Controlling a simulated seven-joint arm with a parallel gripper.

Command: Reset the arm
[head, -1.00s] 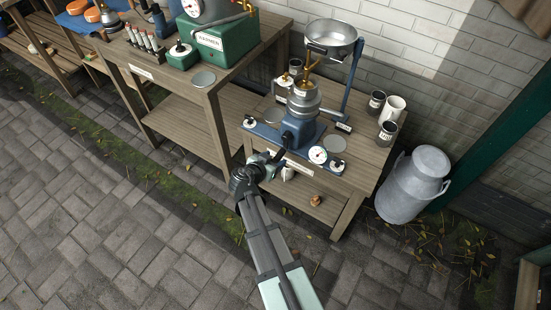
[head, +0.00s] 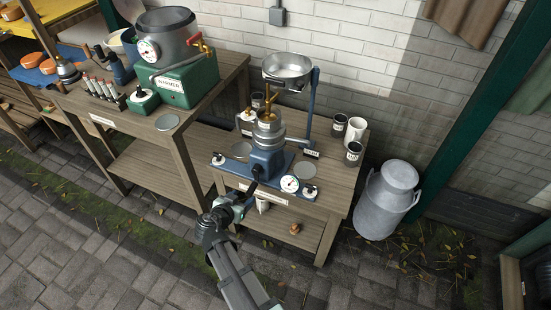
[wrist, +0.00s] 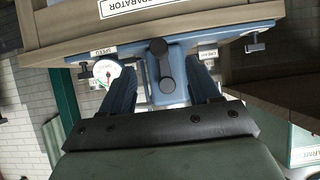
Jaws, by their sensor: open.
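My gripper (head: 242,203) is at the front edge of the small wooden table, in front of the blue separator (head: 266,163). In the wrist view, upside down, my gripper (wrist: 162,85) is open, with its two dark ribbed fingers spread. The separator's dark crank (wrist: 161,66) shows between and beyond the fingers; I cannot tell if they touch it. A speed dial (wrist: 106,71) is beside one finger. In the head view the separator has a metal bowl (head: 287,69) on top.
Dark cups and a white mug (head: 355,130) stand at the table's right. A metal milk churn (head: 388,198) stands on the paving to the right. A taller bench with a green warmer (head: 181,82) is at the left. The paving in front is clear.

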